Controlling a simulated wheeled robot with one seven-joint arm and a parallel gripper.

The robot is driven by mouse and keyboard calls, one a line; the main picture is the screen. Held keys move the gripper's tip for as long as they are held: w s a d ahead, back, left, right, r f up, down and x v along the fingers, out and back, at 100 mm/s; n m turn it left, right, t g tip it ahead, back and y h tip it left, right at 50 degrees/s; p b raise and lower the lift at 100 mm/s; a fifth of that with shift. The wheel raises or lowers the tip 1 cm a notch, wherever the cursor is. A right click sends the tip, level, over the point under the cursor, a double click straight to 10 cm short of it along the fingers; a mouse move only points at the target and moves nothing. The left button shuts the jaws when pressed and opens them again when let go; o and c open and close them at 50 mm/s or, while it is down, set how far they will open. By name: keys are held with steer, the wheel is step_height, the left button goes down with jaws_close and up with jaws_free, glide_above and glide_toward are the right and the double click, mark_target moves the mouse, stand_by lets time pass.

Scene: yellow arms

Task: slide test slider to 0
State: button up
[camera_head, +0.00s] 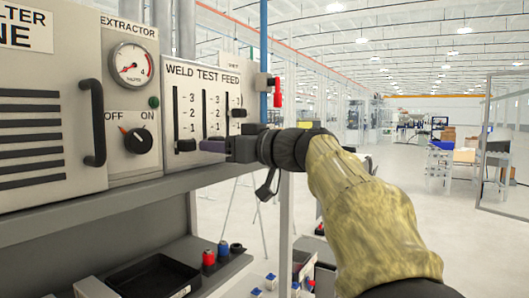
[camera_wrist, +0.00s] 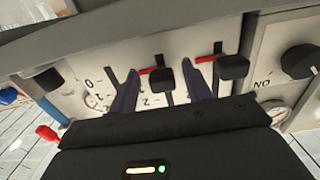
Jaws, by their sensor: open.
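The WELD TEST FEED panel (camera_head: 205,80) has three vertical slots with black slider knobs. The weld knob (camera_head: 186,146) sits low in its slot, and the feed knob (camera_head: 239,113) sits higher. In the upside-down wrist view, the test knob (camera_wrist: 162,80) is between the two fingers of my gripper (camera_wrist: 160,76), beside a red line. The fingers are apart, one on each side of the knob; contact cannot be told. In the head view, my gripper (camera_head: 222,147) is at the lower panel and hides the test knob.
A shelf (camera_head: 130,192) runs below the panel. To the left are the extractor's rotary switch (camera_head: 138,140) and a black handle (camera_head: 93,122). A red lever (camera_head: 277,92) stands at the panel's right edge. Open floor lies to the right.

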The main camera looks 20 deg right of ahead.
steer(key=b+v, duration=0.5)
steer(key=v, duration=1.1)
steer(key=shift+b, duration=0.3)
steer(key=w+a+f+m+g+h, duration=0.1)
steer(key=w+f+m+g+h, duration=0.25)
steer(key=f, duration=1.15)
steer(key=w+a+f+m+g+h, duration=0.15)
steer(key=w+f+m, duration=0.3)
steer(key=f, duration=0.95)
steer(key=s+a+f+g+h, duration=0.2)
steer(key=s+f, duration=0.3)
steer(key=f, duration=0.5)
steer(key=s+a+f+g+h, duration=0.1)
steer(key=s+f, duration=0.4)
steer(key=f, duration=0.5)
steer(key=s+a+f+g+h, duration=0.2)
steer(key=s+a+f+g, duration=0.2)
steer(key=f, duration=0.6)
steer(key=shift+s+a+n+h, duration=0.2)
steer(key=shift+s+n+h, duration=0.15)
steer(key=shift+s, duration=0.45)
